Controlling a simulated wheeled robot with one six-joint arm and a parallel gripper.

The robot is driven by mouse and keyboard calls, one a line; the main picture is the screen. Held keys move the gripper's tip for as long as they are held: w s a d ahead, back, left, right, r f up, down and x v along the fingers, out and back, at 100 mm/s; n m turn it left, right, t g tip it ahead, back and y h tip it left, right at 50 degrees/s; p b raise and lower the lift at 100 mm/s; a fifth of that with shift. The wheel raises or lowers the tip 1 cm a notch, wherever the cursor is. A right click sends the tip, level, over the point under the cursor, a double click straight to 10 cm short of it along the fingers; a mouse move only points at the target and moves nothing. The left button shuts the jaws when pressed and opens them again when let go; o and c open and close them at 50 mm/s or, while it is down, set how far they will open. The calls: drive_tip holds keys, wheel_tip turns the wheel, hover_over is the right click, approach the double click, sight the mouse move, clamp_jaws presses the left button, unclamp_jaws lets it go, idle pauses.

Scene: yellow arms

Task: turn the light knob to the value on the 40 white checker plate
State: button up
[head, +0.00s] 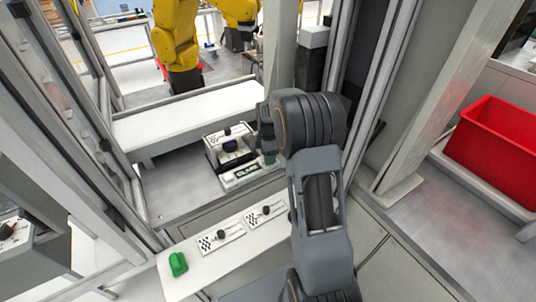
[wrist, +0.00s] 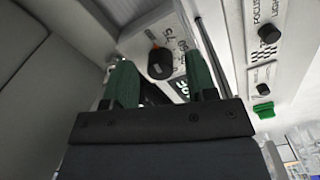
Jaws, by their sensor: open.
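In the head view, two white plates with black-and-white checker patterns and small black knobs lie on the front ledge: the left plate (head: 229,239) with its knob (head: 222,235), and the right plate (head: 272,216) with its knob (head: 266,210). In the wrist view, lettering seems to read FOCUS and LIGHT beside a black knob (wrist: 268,33); I cannot read a 40. My gripper (wrist: 161,82) has green fingers, open and empty. A larger black knob (wrist: 160,63) with an orange mark, on a numbered white panel, appears between and beyond the fingertips. My arm partly hides the gripper in the head view.
A boxy device (head: 230,148) with a dark knob and a sign stands inside the cell beside my gripper. A green block (head: 178,263) sits at the ledge's left end. A red bin (head: 497,150) is at right. Yellow arms (head: 176,38) stand behind a white beam; a framed partition is at left.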

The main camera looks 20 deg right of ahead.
drive_tip(key=shift+f, duration=0.1)
drive_tip(key=c, duration=0.9)
drive_tip(key=shift+c, duration=0.2)
